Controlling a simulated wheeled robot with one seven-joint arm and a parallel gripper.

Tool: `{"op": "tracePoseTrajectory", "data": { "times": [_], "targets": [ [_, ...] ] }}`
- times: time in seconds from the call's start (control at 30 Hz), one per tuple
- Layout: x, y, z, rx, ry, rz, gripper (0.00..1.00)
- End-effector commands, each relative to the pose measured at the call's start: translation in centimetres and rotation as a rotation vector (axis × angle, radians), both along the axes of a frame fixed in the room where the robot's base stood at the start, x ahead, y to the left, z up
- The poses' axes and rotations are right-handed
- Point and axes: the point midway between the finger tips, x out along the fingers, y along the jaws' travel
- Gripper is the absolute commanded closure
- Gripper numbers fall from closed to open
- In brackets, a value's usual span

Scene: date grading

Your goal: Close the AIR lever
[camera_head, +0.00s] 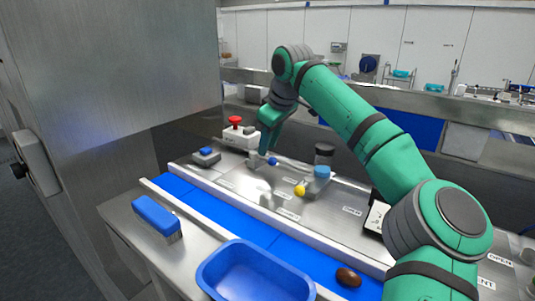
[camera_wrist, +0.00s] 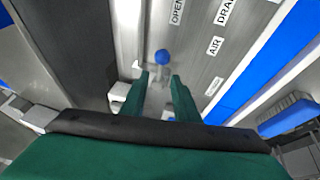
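The lever beside the AIR label has a blue ball knob (camera_wrist: 162,57), just beyond my fingertips in the wrist view. The knob also shows in the head view (camera_head: 273,161), right beside my gripper. My gripper (camera_wrist: 160,80) has its two green fingers apart, with a gap between them. A grey metal part lies in line with this gap; I cannot tell whether the fingers touch it. The AIR label (camera_wrist: 215,46) is right of the knob, and the OPEN label (camera_wrist: 177,11) is above it.
A yellow knob (camera_head: 300,191) and a blue-banded cylinder (camera_head: 321,172) stand to the right on the panel. A red button (camera_head: 235,120) is behind left. A blue tray (camera_head: 255,275) and a brown date (camera_head: 348,277) are at the front.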

Motion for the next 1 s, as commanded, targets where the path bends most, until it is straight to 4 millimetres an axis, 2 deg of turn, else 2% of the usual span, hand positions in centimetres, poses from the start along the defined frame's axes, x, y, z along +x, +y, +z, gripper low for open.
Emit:
{"op": "tracePoseTrajectory", "data": {
  "times": [0.1, 0.3, 0.7, 0.8, 0.83, 1.0],
  "targets": [
    [0.7, 0.4, -1.8, -0.002, 0.001, 0.0, 0.72],
    [1.5, 0.7, -3.7, -0.001, 0.0, -0.001, 0.72],
    [1.7, 0.7, -4.2, 0.0, -0.001, -0.003, 0.72],
    [1.7, 0.7, -4.2, 0.0, -0.001, -0.003, 0.96],
    [1.7, 0.7, -4.2, 0.0, -0.001, -0.003, 1.0],
    [1.7, 0.7, -4.2, 0.0, -0.001, -0.003, 1.0]
  ]
}}
